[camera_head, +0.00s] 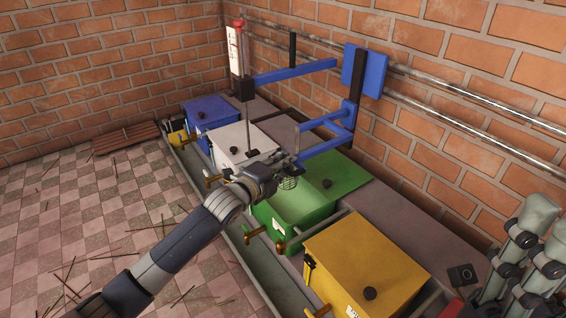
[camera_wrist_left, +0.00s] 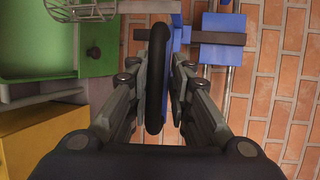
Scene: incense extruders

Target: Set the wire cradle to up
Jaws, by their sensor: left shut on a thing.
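The wire cradle (camera_head: 288,183) is a small wire basket near the open green drawer, beside my left gripper. It also shows at the top of the left wrist view (camera_wrist_left: 97,12). A blue wall-mounted frame (camera_head: 325,145) reaches out to this spot; the joint between it and the cradle is partly hidden. My left gripper (camera_head: 284,166) is shut on a long black rounded handle (camera_wrist_left: 157,80), which stands between its fingers in the wrist view. A blue bar (camera_wrist_left: 182,55) lies just behind the handle.
Blue (camera_head: 209,113), white (camera_head: 240,142), green (camera_head: 340,176) and yellow (camera_head: 365,262) boxes stand in a row along the brick wall. Brass-coloured handles (camera_head: 278,242) stick out at the front. Metal pipes (camera_head: 440,107) run along the wall. Thin sticks lie on the open tiled floor (camera_head: 85,220).

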